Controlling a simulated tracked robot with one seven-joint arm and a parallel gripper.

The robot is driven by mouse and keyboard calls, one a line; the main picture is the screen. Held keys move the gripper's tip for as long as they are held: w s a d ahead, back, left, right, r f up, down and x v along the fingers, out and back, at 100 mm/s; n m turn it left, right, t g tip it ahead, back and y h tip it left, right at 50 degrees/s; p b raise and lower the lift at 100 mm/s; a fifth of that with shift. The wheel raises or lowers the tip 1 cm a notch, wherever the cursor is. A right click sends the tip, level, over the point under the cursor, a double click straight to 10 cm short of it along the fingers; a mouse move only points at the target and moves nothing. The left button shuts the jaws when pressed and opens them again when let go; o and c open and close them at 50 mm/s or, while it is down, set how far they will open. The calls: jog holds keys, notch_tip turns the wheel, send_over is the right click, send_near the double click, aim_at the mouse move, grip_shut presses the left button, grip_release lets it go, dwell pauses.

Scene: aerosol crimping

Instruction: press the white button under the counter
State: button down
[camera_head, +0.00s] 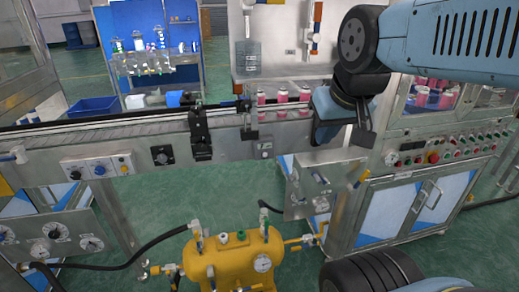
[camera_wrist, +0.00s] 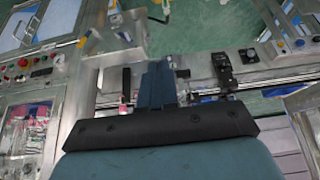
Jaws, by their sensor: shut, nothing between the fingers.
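A small grey box with pale round buttons (camera_head: 265,150) is on the front face of the conveyor counter (camera_head: 230,146), just below the belt. A pale button sits low on this box; its exact shade is too small to tell. My gripper (camera_head: 324,136) is in front of the conveyor, to the right of the box and apart from it in the head view. In the wrist view my gripper's blue fingers (camera_wrist: 155,84) are together with nothing between them. I cannot pick out the button in the wrist view; the fingers hide part of the conveyor.
Pink cans (camera_head: 281,97) stand on the belt behind. A black bracket (camera_head: 200,135) juts from the conveyor front at left. A tilted metal panel (camera_head: 312,185) hangs below my gripper. A yellow tank (camera_head: 233,262) stands in front. A control cabinet (camera_head: 433,158) is at right.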

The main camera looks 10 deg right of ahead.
aim_at(265, 154)
dwell(0.3)
jog(key=w+d+f+n+g+h, duration=0.35)
jog(key=w+f+h, duration=0.25)
jog(key=w+f, duration=0.35)
jog(key=w+d+f+n+g+h, duration=0.2)
jog(key=w+d+f+g+h, duration=0.15)
jog(key=w+f+h, duration=0.4)
jog(key=w+a+f+n+t, duration=0.4)
jog(key=w+f+n+t, duration=0.3)
jog(key=f, duration=0.2)
jog(key=w+a+f+n+t, duration=0.4)
jog(key=w+f+n+t, duration=0.3)
jog(key=f+t, duration=0.1)
jog(key=shift+a+f, duration=0.3)
jog(key=shift+f, duration=0.05)
jog(key=shift+w, duration=0.2)
jog(key=w, duration=0.8)
jog(key=shift+w, duration=0.25)
jog(key=shift+w, duration=0.1)
dwell(1.1)
jog(key=shift+w+r, duration=0.1)
jog(key=shift+w, duration=0.2)
